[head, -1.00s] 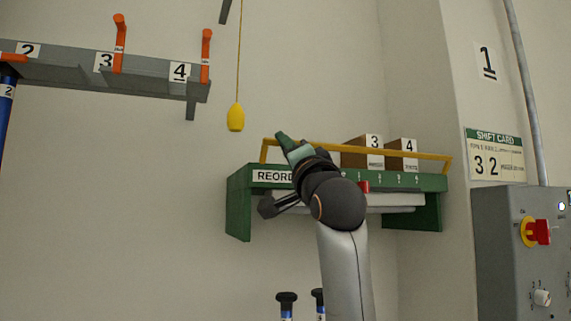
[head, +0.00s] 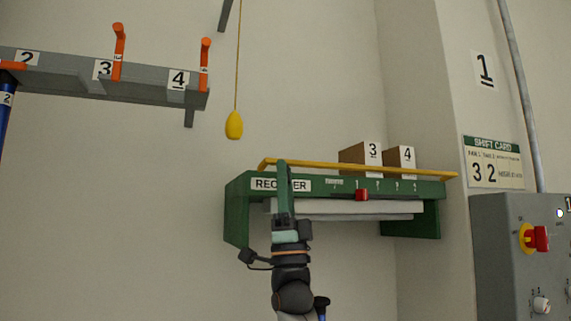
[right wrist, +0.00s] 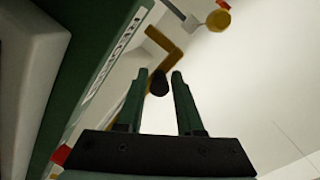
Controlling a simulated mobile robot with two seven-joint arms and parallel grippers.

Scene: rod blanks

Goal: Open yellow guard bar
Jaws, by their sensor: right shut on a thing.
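The yellow guard bar (head: 370,169) runs along the front top of the green shelf unit (head: 238,190), close to its upper edge. My right gripper (head: 283,165) comes up from below at the bar's left part, in front of the REORDER label. In the right wrist view, a dark stub (right wrist: 159,84) lies between the fingertips, close to the yellow bar (right wrist: 163,58). The right gripper is shut on the bar, with its fingers apart around the dark part. The exact contact is partly hidden. My left gripper is out of view.
Boxes 3 (head: 372,152) and 4 (head: 407,158) stand on the shelf. A red slider (head: 361,195) is on its front. A yellow pull (head: 234,125) hangs above left. A grey control box (head: 500,270) stands right, a hook rail (head: 140,92) left.

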